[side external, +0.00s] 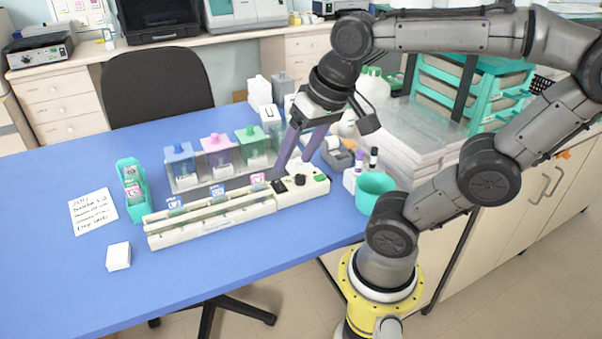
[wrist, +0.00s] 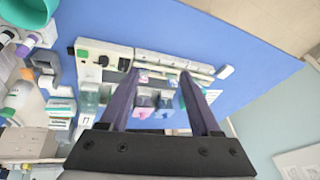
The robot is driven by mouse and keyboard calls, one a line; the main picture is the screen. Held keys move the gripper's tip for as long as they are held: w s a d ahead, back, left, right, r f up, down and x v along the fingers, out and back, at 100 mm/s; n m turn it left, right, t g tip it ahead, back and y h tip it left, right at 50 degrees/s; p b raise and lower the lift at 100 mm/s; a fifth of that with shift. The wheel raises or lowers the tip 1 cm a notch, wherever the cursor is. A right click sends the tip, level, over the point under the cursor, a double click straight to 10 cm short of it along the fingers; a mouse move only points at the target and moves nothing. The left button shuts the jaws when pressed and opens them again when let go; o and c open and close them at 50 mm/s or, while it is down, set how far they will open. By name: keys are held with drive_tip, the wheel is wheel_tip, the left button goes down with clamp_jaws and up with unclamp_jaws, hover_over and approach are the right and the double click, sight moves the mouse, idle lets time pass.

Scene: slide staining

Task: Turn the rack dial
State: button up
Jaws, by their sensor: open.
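The rack dial (side external: 301,179) is a small black knob on the control end of the long cream staining rack (side external: 222,221). In the wrist view the dial (wrist: 103,61) lies left of the fingers, on the rack (wrist: 122,49). My gripper (side external: 295,162) is open and empty, with its purple fingers pointing down near the rack's control end. In the wrist view my gripper (wrist: 160,73) has its fingers spread wide with staining jars between them. The fingers appear apart from the dial; their exact height above the rack is hard to tell.
Jars with blue (side external: 179,150), pink (side external: 214,141) and green lids (side external: 249,132) stand behind the rack. A teal cup (side external: 374,187) stands right of the control end. A teal slide holder (side external: 131,187) and note (side external: 93,212) lie left.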

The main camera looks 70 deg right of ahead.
drive_tip(key=w+d+m+g, duration=0.2)
drive_tip(key=w+d+m, duration=0.2)
drive_tip(key=d+m, duration=0.25)
drive_tip(key=m+g, duration=0.2)
drive_tip(key=m, duration=0.2)
approach(301, 176)
drive_tip(key=f, duration=0.8)
drive_tip(key=shift+w+d+f, duration=0.15)
drive_tip(key=shift+w+f, duration=0.05)
drive_tip(key=shift+f, duration=0.15)
clamp_jaws()
